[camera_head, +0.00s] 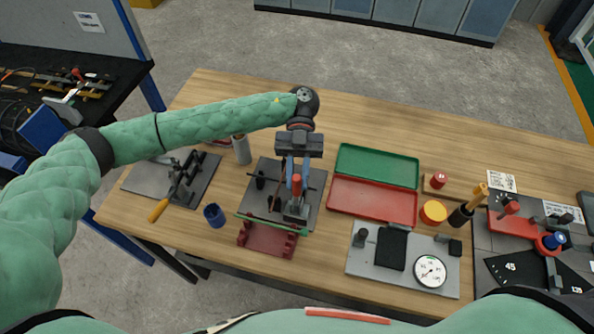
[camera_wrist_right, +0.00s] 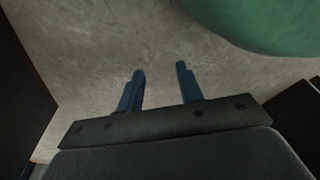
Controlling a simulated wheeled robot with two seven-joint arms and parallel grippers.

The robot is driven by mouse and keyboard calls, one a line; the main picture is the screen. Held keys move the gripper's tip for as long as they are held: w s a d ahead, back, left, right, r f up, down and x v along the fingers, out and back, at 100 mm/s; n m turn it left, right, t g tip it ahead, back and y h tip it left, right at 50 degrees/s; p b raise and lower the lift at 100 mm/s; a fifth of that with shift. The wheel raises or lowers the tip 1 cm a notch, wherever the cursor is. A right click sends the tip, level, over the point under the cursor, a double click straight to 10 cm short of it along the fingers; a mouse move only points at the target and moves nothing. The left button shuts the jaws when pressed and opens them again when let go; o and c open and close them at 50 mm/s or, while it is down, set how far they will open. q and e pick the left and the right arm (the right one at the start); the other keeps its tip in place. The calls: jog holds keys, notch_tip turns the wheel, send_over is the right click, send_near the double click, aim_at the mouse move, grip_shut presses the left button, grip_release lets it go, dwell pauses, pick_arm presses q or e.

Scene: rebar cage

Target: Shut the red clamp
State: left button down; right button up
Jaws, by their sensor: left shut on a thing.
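The red clamp (camera_head: 296,187) stands on a dark grey plate (camera_head: 258,190) near the middle of the wooden table, its red handle pointing up. My left gripper (camera_head: 294,172) comes down from above with its blue fingers shut on the red handle. The gripper and its arm hide part of the clamp and the plate behind it. A green bar (camera_head: 268,222) lies across the red fixture (camera_head: 266,238) in front of the clamp. My right gripper (camera_wrist_right: 160,74) shows in the right wrist view, its blue fingers apart and empty above the grey floor.
A clamp with a yellow handle (camera_head: 159,209) and a blue cup (camera_head: 214,214) are to the left. A green tray (camera_head: 377,166) and a red tray (camera_head: 371,201) lie to the right. A plate with a dial gauge (camera_head: 430,271) is at front right. The table's back is clear.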

pick_arm(q)
jog(key=shift+w, duration=0.1)
jog(key=c, duration=1.6)
grip_release()
jog(key=o, duration=0.3)
jog(key=shift+w, duration=0.15)
